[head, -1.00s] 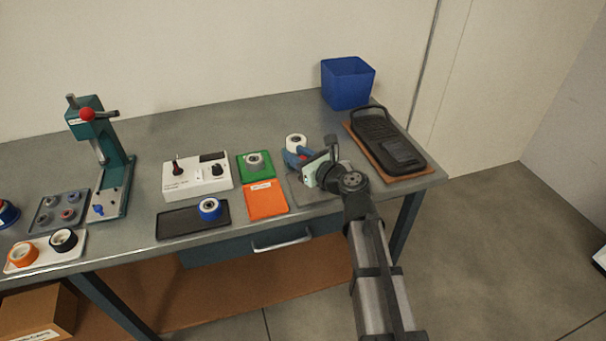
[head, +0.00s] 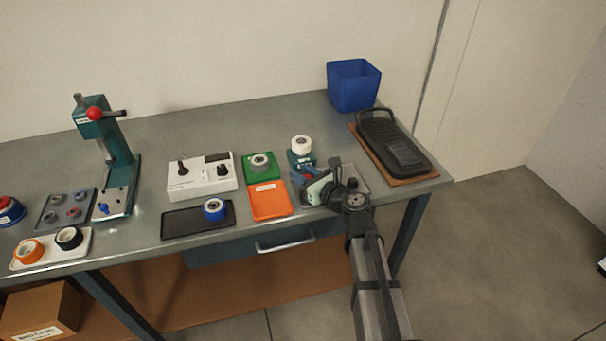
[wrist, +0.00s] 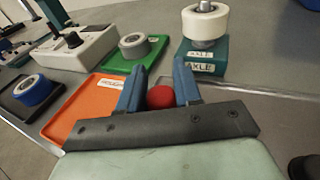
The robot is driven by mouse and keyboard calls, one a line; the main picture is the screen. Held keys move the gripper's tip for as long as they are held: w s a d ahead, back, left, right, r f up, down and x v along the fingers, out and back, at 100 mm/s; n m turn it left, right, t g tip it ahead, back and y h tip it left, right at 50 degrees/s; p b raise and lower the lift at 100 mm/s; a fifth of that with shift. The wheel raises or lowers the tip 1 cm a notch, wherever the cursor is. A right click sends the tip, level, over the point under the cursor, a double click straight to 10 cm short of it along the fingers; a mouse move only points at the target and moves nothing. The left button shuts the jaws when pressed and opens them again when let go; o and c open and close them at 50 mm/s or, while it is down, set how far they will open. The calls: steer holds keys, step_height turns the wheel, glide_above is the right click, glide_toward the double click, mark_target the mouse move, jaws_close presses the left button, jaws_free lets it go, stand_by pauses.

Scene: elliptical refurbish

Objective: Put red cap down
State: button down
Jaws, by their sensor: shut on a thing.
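The red cap (wrist: 161,97) sits between the two blue fingers of my gripper (wrist: 160,84) in the wrist view. My gripper is shut on it. In the head view my gripper (head: 307,176) is over the right part of the bench, just in front of the teal axle block (head: 299,158). In the wrist view the axle block (wrist: 202,60) carries a white wheel (wrist: 205,22) on an upright pin. The orange tray (wrist: 88,108) lies left of the cap and looks empty. I cannot tell the cap's height above the bench.
A green tray (head: 247,175) with a grey wheel (head: 260,162) lies behind the orange tray. Left are a dark tray (head: 184,224) with a blue wheel, a white control box (head: 200,178) and a teal press (head: 112,165). A blue bin (head: 354,85) stands at the back right.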

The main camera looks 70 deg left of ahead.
steer(key=shift+f, duration=0.4)
steer(key=shift+d+f, duration=0.15)
steer(key=shift+f, duration=0.2)
steer(key=c, duration=0.8)
jaws_free()
steer(key=shift+s, duration=0.1)
steer(key=shift+r, duration=0.6)
steer(key=v, duration=1.2)
steer(key=shift+r, duration=0.2)
steer(key=shift+w, duration=0.2)
